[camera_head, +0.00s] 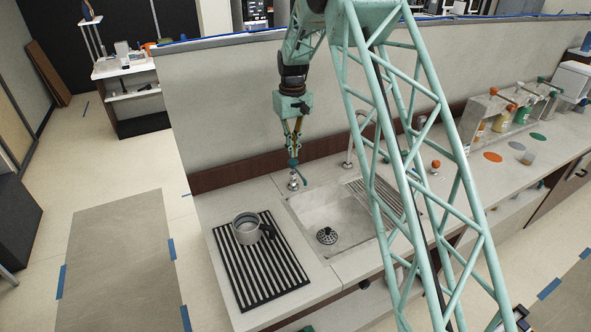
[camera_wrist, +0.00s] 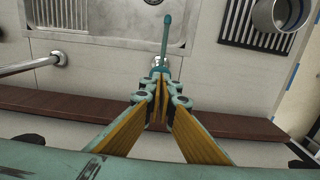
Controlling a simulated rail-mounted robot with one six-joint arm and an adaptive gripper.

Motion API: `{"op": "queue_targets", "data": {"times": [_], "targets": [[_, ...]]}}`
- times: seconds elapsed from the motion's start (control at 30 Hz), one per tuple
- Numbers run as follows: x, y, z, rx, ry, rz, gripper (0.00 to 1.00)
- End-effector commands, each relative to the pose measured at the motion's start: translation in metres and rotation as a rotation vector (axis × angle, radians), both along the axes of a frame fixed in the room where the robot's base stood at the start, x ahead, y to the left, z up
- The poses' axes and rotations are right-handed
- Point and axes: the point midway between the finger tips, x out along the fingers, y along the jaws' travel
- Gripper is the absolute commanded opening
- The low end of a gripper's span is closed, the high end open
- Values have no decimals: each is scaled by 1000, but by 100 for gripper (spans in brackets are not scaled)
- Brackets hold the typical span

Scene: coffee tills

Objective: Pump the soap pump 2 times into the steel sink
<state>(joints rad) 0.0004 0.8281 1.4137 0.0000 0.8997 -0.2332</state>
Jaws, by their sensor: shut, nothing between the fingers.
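The soap pump (camera_head: 294,182) stands upright on the counter behind the left corner of the steel sink (camera_head: 318,208). It has a metallic body and a teal head with a thin spout. In the wrist view the spout (camera_wrist: 165,35) points over the sink's rim (camera_wrist: 130,42). My gripper (camera_head: 294,155) points down directly over the pump head, its fingers shut with nothing between them. In the wrist view its fingertips (camera_wrist: 160,84) overlap the pump head and hide most of the body. I cannot tell whether they touch it.
A metal mug (camera_head: 246,228) stands on a black striped mat (camera_head: 262,280) left of the sink. A faucet (camera_head: 350,145) rises behind the sink, right of the pump. A low wall (camera_head: 220,100) runs behind the counter. Several coloured-cap bottles stand at the far right.

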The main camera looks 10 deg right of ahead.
Motion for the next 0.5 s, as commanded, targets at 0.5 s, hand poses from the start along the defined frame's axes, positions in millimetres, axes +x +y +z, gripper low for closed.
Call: {"op": "queue_targets", "data": {"times": [0.5], "targets": [[0, 0, -12, 0, 1, 0, 0]]}}
